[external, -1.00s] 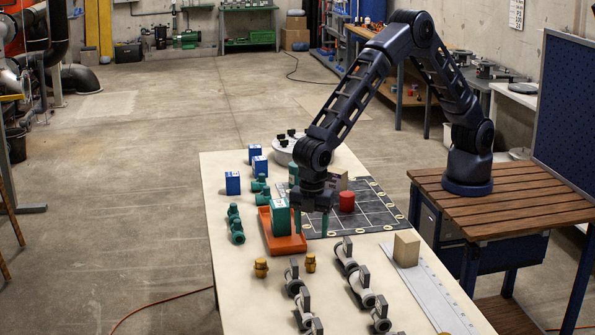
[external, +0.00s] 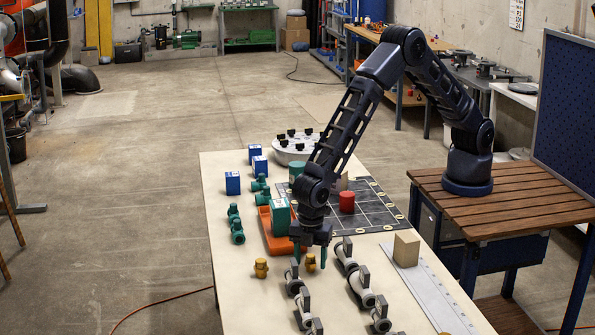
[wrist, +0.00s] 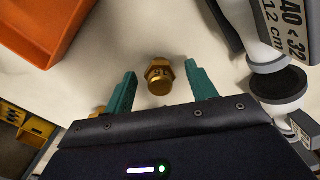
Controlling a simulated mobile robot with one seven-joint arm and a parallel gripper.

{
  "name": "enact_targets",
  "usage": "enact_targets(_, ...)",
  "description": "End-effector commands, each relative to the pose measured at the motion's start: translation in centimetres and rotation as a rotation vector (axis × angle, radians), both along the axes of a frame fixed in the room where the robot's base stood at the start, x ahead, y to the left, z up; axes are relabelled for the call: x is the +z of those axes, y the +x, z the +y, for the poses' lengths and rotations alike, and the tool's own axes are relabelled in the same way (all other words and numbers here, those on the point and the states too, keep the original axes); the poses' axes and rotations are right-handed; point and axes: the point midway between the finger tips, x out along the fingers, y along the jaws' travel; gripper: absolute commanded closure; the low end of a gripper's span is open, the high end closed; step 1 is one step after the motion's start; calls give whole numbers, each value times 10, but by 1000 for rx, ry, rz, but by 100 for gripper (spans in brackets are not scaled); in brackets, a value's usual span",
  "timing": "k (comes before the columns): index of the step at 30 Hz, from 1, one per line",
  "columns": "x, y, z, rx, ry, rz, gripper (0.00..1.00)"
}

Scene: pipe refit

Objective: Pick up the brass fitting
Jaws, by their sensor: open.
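One brass fitting (external: 310,262), small and gold with a hexagonal collar, stands on the pale table in front of the orange tray. In the wrist view this brass fitting (wrist: 159,78) lies in the gap between the fingertips, with room on both sides. My gripper (external: 310,257) is open and empty, its green fingers pointing down around the fitting; it also shows in the wrist view (wrist: 160,82). A second brass fitting (external: 261,267) stands to the left, apart from the gripper. Whether the fingers touch the table cannot be told.
Grey-and-white valves (external: 293,283) stand close to the right and in front. A dark grid mat (external: 375,212) with a red cylinder (external: 347,201) lies behind right. The table's front left is clear.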

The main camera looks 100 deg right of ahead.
Motion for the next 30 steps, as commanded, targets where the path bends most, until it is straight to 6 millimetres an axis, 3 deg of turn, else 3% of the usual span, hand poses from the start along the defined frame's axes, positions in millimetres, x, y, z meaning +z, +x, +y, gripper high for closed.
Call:
enact_targets(5, 0, 0, 0, 0, 1, 0, 44)
enact_targets(12, 1, 0, 0, 0, 1, 0, 91)
enact_targets(23, 6, 1, 0, 0, 1, -2, 92)
enact_targets(30, 46, 1, 0, 0, 3, -4, 92)
